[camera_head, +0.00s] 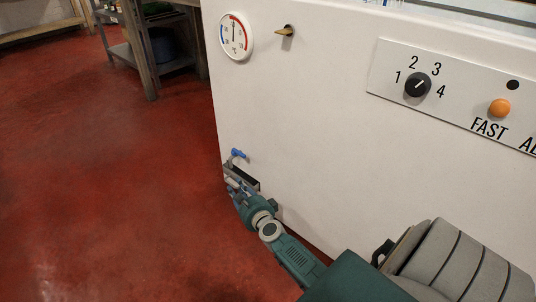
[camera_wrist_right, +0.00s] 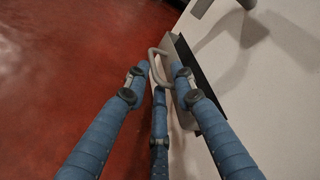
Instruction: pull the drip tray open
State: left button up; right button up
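The drip tray (camera_head: 243,178) is a shallow metal tray with a dark inside, low on the white machine's front, under a blue-handled tap (camera_head: 238,153). In the right wrist view the tray (camera_wrist_right: 190,62) shows its dark inside against the white panel. Its grey bent handle (camera_wrist_right: 154,56) reaches in between the fingertips. My right gripper (camera_head: 232,184) is at the tray's front in the head view. In the wrist view its blue fingers (camera_wrist_right: 160,72) are spread, with a gap around the handle; contact is unclear. My left gripper is not in view.
The white machine (camera_head: 300,130) carries a round thermometer (camera_head: 236,37), a brass fitting (camera_head: 285,31), a dial (camera_head: 417,84) and an orange button (camera_head: 499,107). The red floor (camera_head: 110,200) left of the tray is clear. A metal table (camera_head: 150,50) stands behind.

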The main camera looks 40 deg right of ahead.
jog(key=s+a+r+n+g+y+p, duration=0.1)
jog(key=s+a+r+n+g+p, duration=0.1)
jog(key=s+p, duration=0.8)
jog(key=s+a+r+n+g+y+p, duration=0.1)
jog(key=s+a+r+n+g+p, duration=0.2)
jog(key=s+a+n+p, duration=0.4)
jog(key=s+a+r+n+g+y+p, duration=0.2)
jog(key=s+n+p, duration=0.6)
jog(key=p, duration=1.4)
jog(key=s+a+r, duration=0.1)
jog(key=s+a, duration=0.1)
jog(key=s, duration=0.2)
jog(key=shift+s+a+r, duration=0.25)
jog(key=shift+s+r, duration=0.1)
jog(key=shift+s, duration=0.05)
